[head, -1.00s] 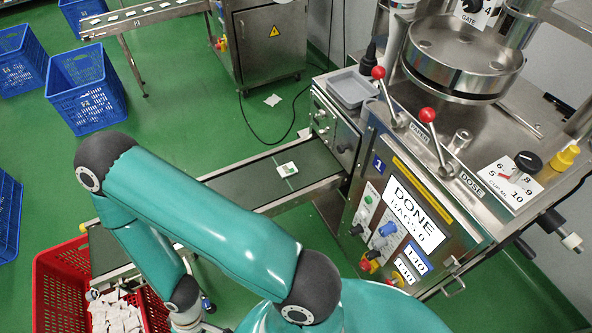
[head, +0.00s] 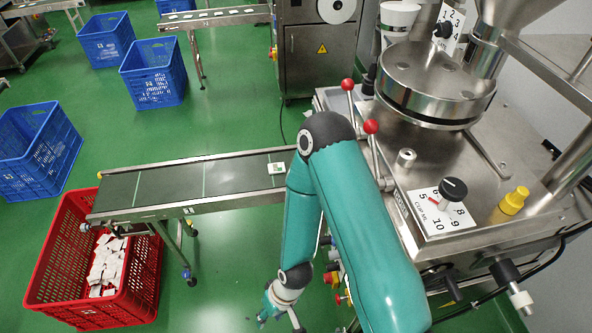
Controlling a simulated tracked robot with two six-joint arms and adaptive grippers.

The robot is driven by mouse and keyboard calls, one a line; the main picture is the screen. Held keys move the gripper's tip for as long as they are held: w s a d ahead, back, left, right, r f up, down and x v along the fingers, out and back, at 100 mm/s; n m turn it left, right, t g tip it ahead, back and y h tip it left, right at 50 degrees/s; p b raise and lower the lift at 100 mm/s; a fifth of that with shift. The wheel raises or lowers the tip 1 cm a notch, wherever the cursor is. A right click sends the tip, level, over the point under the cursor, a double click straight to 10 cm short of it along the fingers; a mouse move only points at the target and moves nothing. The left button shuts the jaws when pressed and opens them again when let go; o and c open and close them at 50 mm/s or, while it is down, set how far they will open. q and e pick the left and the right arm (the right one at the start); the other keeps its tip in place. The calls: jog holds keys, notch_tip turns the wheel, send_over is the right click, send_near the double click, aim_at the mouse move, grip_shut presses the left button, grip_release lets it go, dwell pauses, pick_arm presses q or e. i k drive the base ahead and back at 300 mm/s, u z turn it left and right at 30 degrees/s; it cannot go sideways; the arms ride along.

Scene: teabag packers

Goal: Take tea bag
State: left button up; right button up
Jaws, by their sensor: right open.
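A small white tea bag (head: 278,169) with a green mark lies flat on the dark conveyor belt (head: 172,187), near its right end. My right gripper (head: 279,315) is low in the picture, below the conveyor and clear of the tea bag. It is open, and nothing shows between its fingers, which are small and partly cut by the bottom edge. My right arm covers part of the machine beside the conveyor's right end. My left gripper is not in the picture.
A red crate (head: 148,283) holding several white bags stands below the conveyor's left end. The steel packing machine (head: 478,180) with red-knobbed levers fills the right. Blue crates (head: 153,72) and another conveyor (head: 217,17) stand behind. Green floor is clear between them.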

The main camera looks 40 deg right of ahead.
aim_at(278, 168)
jog(key=z, duration=0.5)
jog(key=i, duration=1.65)
jog(key=u, duration=0.1)
